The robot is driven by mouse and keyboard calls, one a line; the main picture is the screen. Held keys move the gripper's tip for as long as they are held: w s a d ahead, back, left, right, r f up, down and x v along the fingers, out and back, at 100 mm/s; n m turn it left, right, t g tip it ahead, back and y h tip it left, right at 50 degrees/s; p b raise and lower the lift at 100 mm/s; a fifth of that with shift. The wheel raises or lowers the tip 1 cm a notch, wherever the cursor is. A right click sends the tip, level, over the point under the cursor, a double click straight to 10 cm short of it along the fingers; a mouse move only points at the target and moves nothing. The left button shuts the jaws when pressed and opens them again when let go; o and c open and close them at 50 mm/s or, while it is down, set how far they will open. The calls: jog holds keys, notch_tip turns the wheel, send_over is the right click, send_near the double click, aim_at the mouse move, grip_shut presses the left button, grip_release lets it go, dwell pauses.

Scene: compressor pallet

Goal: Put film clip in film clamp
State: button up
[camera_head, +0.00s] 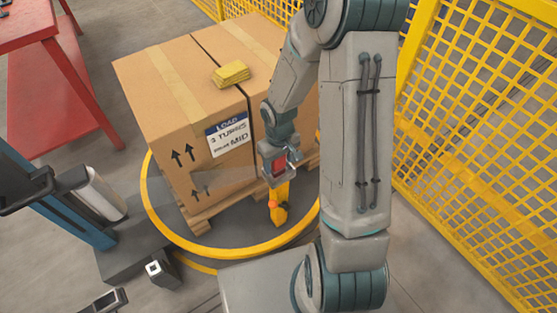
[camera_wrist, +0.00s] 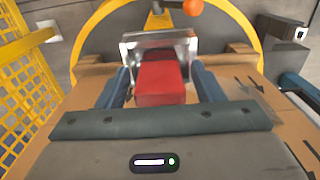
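My gripper (camera_head: 280,156) is beside the front corner of the big cardboard box, pointing down. Its two fingers (camera_wrist: 160,75) stand on either side of a red block, which I take as the film clip (camera_wrist: 160,82); it also shows in the head view (camera_head: 278,165). Below the gripper is a yellow upright piece with an orange ball (camera_head: 273,205), probably the film clamp (camera_head: 280,192); the ball also shows in the wrist view (camera_wrist: 192,7).
The cardboard box (camera_head: 170,130) stands on a wooden pallet (camera_head: 203,222) inside a yellow ring (camera_head: 222,252). A yellow pad (camera_head: 231,73) lies on the box. A greyish see-through patch (camera_head: 222,182) shows near the box front. Yellow mesh fencing (camera_head: 480,110) is at right, a red table (camera_head: 60,70) at left.

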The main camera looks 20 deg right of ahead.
notch_tip(320, 180, up, 12)
jog(key=p, duration=0.3)
jog(key=shift+r, duration=0.15)
jog(key=s+r+m+t, duration=0.2)
jog(key=s+r+m, duration=0.1)
jog(key=s+r, duration=1)
jog(key=shift+s+r+m, duration=0.3)
jog(key=shift+s+r, duration=0.05)
jog(key=shift+s, duration=0.05)
jog(key=shift+c, duration=0.2)
